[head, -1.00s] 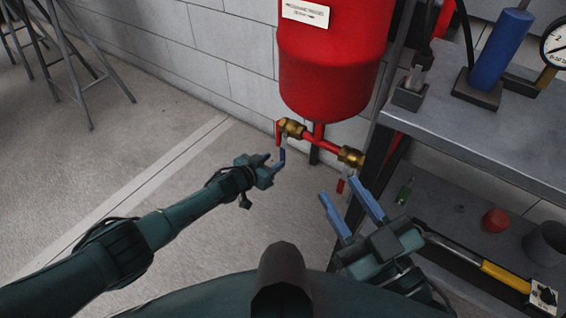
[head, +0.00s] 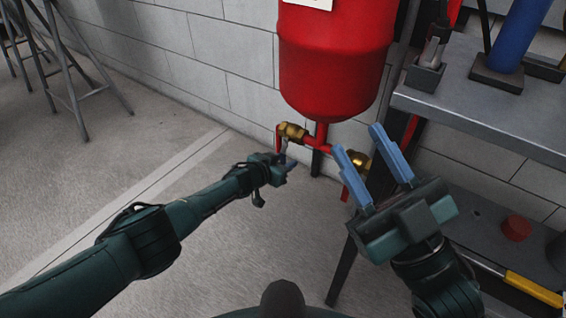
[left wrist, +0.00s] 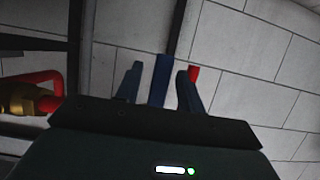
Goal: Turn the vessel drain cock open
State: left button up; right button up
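Below the red vessel (head: 335,60) a red pipe carries a brass cock (head: 292,130) on the left and a second brass cock (head: 359,160) on the right. The left one has a lever hanging down, mostly hidden by my left gripper (head: 286,164). In the left wrist view a blue lever (left wrist: 162,80) stands between the fingers of my left gripper (left wrist: 160,75), with gaps visible on both sides. My right gripper (head: 357,139) is open and empty, in front of the right cock and partly hiding it.
A metal bench (head: 480,115) with a blue cylinder (head: 515,35) stands at right, with a red cap (head: 516,227) and a yellow-handled tool (head: 533,288) on its lower shelf. A block wall (head: 180,60) is behind. The floor at left is clear, with trestle legs farther back.

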pick_arm(q)
grip_shut()
dwell(0.4)
